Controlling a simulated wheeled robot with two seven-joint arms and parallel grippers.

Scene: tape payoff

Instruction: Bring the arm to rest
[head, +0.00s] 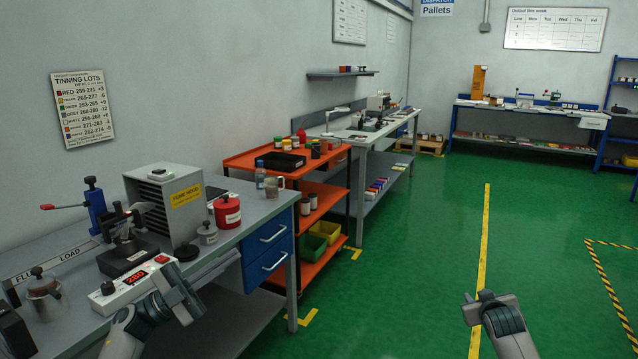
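My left gripper (180,292) is at the lower left, in front of the near bench's front edge, close to the white control box with a red display (132,284). I see no object in it, but its fingers are not clear enough to tell open from shut. My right gripper (482,303) is at the lower right, over open green floor and apart from any furniture. No object shows in it, and its finger opening cannot be made out.
The near grey bench (262,218) holds a fume hood (168,205), a blue lever press (97,208), a red can (227,211) and a lidded pot (44,288). An orange cart (325,205) stands beyond it. The green floor (420,250) at centre and right is clear.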

